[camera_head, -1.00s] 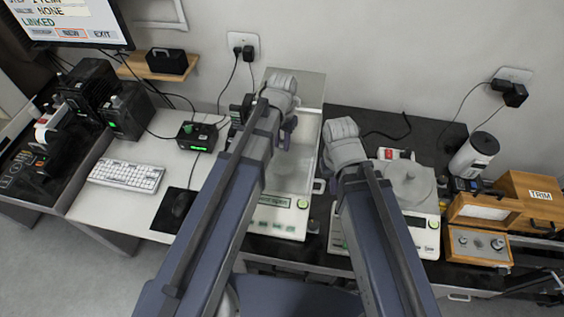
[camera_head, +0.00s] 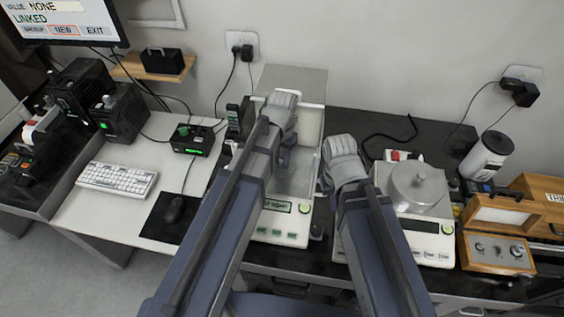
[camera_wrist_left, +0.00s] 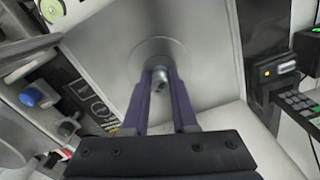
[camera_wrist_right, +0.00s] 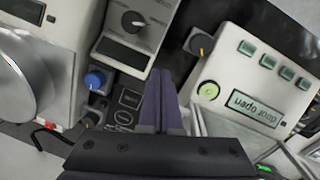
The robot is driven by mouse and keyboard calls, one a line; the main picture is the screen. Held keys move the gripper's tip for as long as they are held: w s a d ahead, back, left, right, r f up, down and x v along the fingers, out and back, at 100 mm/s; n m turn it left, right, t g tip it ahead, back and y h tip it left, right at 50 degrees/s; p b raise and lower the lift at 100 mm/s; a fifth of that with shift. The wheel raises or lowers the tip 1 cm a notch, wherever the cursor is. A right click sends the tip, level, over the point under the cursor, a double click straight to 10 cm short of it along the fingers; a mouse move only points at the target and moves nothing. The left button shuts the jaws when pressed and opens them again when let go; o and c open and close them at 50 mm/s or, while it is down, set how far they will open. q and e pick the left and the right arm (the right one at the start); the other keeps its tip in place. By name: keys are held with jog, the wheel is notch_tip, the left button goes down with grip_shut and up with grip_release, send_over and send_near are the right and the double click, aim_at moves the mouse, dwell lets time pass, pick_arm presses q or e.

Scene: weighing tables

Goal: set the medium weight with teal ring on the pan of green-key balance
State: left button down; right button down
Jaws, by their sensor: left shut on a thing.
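The green-key balance (camera_head: 262,231) stands in the middle, with a glass shield; its display reads "door open" in the right wrist view (camera_wrist_right: 257,107). My left gripper (camera_head: 287,152) is inside the shield area. In the left wrist view its fingers (camera_wrist_left: 160,82) are shut on a small grey metal weight (camera_wrist_left: 159,76), over the round pan (camera_wrist_left: 146,50). I cannot make out a teal ring, nor whether the weight touches the pan. My right gripper (camera_head: 322,186) is shut and empty between the two balances; its fingers also show in the right wrist view (camera_wrist_right: 160,88).
A second balance (camera_head: 425,243) stands on the right with a large steel object (camera_head: 415,187) on it. A wooden box (camera_head: 495,250) and a white cylinder (camera_head: 487,155) are farther right. A keyboard (camera_head: 117,178), mouse (camera_head: 174,208) and small black unit (camera_head: 193,140) lie left.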

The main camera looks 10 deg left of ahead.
pick_arm(q)
jog(key=shift+r, duration=0.1)
jog(key=shift+f, duration=0.2)
jog(key=c, duration=0.7)
grip_release()
jog(key=shift+r, duration=0.1)
jog(key=shift+r, duration=0.15)
notch_tip(320, 180, up, 12)
jog(key=p, duration=1.2)
